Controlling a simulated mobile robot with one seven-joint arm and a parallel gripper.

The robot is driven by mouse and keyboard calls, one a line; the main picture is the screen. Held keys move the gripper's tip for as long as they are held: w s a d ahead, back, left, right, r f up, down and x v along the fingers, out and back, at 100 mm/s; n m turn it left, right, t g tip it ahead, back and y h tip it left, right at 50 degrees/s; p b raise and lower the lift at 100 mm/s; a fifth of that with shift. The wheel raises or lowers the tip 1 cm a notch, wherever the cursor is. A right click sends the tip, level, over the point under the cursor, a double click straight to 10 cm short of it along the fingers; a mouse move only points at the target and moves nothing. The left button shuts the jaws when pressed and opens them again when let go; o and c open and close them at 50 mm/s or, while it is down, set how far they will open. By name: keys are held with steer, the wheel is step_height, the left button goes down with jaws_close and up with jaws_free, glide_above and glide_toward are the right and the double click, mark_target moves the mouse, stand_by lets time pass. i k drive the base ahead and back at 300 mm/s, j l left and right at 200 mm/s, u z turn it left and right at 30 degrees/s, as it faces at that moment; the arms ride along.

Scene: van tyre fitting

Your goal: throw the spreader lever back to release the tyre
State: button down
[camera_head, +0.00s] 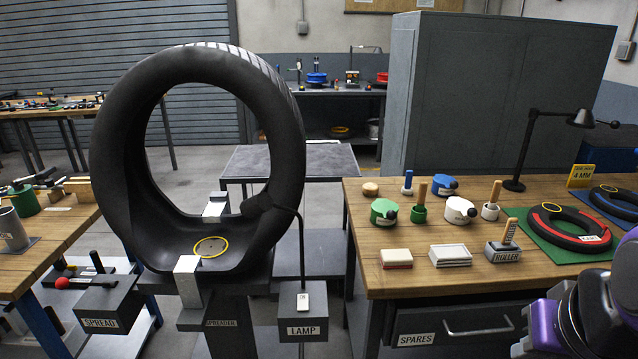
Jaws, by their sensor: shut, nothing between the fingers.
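The large black tyre (105,150) stands upright on the spreader stand (225,322). One pale metal spreader arm (188,283) is at its near bead and another (215,206) at its far bead. A yellow ring (211,247) marks the inside of the tread. A grey box (106,308) labelled SPREAD sits left of the stand. Purple and black parts of my arm show at the lower right, far from the lever. My gripper's fingers are not visible.
A LAMP box (303,325) with a thin bent post stands right of the tyre. The right bench (400,280) holds pots, a roller, pads and ringed tyres. A left bench (60,232) holds tools and a mug. Floor shows between the benches.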

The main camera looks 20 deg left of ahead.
mark_target(62, 283)
steer(key=u, duration=2.35)
